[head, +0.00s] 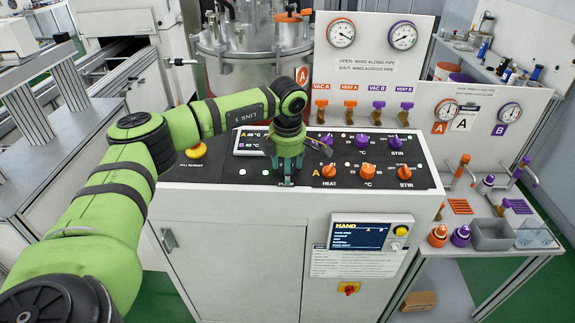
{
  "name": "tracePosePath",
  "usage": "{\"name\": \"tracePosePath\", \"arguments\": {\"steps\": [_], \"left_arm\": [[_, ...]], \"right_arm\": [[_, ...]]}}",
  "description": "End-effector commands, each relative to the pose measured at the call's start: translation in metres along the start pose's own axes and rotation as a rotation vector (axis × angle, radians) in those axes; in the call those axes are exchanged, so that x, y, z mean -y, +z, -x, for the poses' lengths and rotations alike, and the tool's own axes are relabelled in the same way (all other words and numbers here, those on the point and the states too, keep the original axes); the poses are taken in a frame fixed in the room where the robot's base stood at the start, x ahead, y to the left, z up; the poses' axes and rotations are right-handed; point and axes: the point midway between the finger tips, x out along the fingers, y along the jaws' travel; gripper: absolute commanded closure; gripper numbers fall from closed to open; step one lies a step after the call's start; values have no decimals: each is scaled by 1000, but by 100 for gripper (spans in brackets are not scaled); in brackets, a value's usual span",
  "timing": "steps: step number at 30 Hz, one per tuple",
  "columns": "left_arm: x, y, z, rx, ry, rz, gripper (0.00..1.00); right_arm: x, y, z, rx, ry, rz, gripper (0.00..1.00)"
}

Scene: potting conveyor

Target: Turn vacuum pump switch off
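My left arm reaches in from the left, and its green gripper (287,176) points down at the black control panel (226,170). The fingertips are at or just above the panel, over a spot with a partly covered label beginning with "P". The vacuum pump switch cannot be made out; the gripper may be hiding it. I cannot tell whether the fingers are open or shut, or whether they touch anything. My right gripper is out of view.
Orange knobs (329,171) and purple knobs (361,139) stand right of the gripper. Colored valves (350,106) and gauges (341,33) rise behind. A steel vessel (252,75) stands at the back.

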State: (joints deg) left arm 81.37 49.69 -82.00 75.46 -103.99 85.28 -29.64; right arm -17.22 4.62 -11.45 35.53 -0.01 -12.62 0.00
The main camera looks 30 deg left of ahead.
Motion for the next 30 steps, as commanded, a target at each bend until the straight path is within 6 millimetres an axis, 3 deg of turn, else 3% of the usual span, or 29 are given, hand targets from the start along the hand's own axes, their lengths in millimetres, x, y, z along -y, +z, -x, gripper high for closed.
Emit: {"name": "tracePosePath", "arguments": {"steps": [1,3,17,30], "left_arm": [[0,0,0,0,0,0,71],[0,0,0,1,0,0,99],[0,2,-1,4,-1,53,99],[0,2,-3,6,-5,392,99]], "right_arm": [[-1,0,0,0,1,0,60],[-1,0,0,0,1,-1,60],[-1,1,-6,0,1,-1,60],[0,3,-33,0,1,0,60]]}}
